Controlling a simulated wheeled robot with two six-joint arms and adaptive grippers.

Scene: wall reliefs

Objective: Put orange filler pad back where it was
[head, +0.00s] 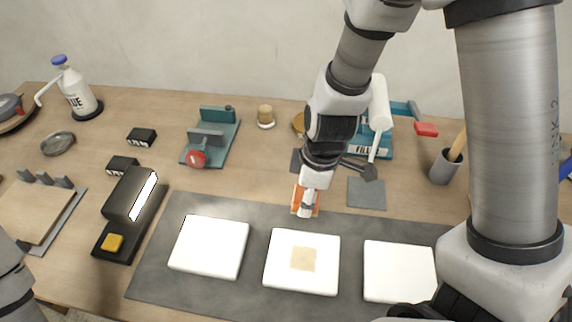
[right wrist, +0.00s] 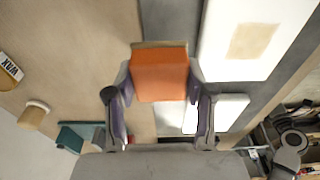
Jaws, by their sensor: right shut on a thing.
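My right gripper (head: 308,198) is shut on the orange filler pad (head: 297,201), just behind the grey mat's back edge, above the middle white panel. In the right wrist view, the orange pad (right wrist: 160,76) sits between the two fingers of the gripper (right wrist: 160,98), with a tan layer along its far edge. Whether the pad touches the table is hard to tell. A teal tray marked "FILL" (head: 377,154) stands behind, partly hidden by my right arm. My left gripper is out of view; only part of my left arm shows at the lower left edge.
Three white panels lie on the grey mat (head: 165,255); the middle panel (head: 285,280) has a tan patch. A grey square (head: 367,194) lies right of the gripper, and a cup (head: 445,166) stands further right. A black device (head: 130,205) and a teal clamp (head: 213,140) are left.

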